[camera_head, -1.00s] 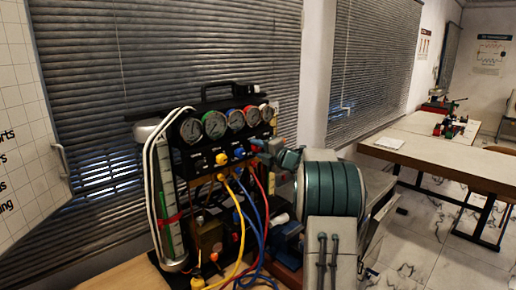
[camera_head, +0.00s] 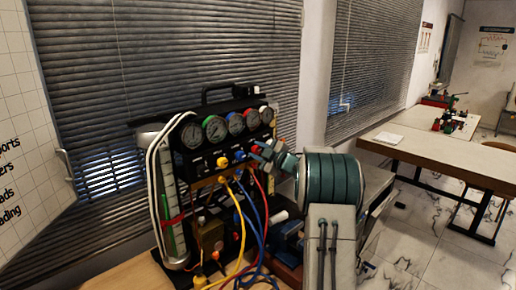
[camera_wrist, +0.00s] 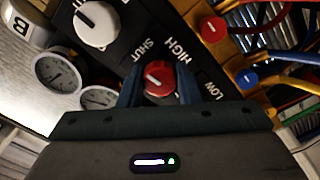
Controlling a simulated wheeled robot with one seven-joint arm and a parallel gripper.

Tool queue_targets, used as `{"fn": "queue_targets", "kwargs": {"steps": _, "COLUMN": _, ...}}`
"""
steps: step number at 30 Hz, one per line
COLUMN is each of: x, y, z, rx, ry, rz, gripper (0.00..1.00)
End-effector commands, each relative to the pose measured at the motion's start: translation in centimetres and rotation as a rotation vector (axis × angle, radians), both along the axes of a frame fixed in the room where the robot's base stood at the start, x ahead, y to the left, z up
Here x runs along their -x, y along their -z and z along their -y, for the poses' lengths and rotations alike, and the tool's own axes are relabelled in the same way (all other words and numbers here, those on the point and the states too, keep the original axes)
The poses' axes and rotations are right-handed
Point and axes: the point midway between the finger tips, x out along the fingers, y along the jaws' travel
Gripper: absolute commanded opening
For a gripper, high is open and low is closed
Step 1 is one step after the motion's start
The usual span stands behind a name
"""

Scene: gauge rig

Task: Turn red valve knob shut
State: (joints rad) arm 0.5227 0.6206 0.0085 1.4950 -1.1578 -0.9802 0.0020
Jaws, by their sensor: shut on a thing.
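The red valve knob (camera_wrist: 160,80) is between the two fingers of my gripper (camera_wrist: 158,88) in the wrist view. The fingers are shut on it from both sides. Its white pointer line is partly visible, and panel labels SHUT, HIGH and LOW are printed around it.
The gauge rig (camera_head: 203,160) carries a row of round gauges (camera_head: 215,129) with yellow, blue and red hoses hanging in front. A white knob (camera_wrist: 97,25) sits beside the red one. A table (camera_head: 440,160) stands at the back right.

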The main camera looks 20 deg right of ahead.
Motion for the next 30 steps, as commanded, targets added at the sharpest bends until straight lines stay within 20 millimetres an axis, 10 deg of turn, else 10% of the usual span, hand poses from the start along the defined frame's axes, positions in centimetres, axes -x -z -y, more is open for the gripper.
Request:
{"fn": "queue_targets", "kwargs": {"steps": 24, "x": 0.03, "y": 0.16, "z": 0.10, "rx": -0.119, "ry": 0.002, "rz": -0.045, "gripper": 0.08}}
{"fn": "queue_targets", "kwargs": {"steps": 25, "x": 0.02, "y": 0.17, "z": 0.09, "rx": -0.119, "ry": 0.002, "rz": -0.045, "gripper": 0.33}}
{"fn": "queue_targets", "kwargs": {"steps": 27, "x": 0.02, "y": 0.15, "z": 0.09, "rx": -0.119, "ry": 0.002, "rz": -0.045, "gripper": 0.52}}
{"fn": "queue_targets", "kwargs": {"steps": 30, "x": 0.01, "y": 0.12, "z": 0.06, "rx": -0.118, "ry": 0.002, "rz": -0.044, "gripper": 0.52}}
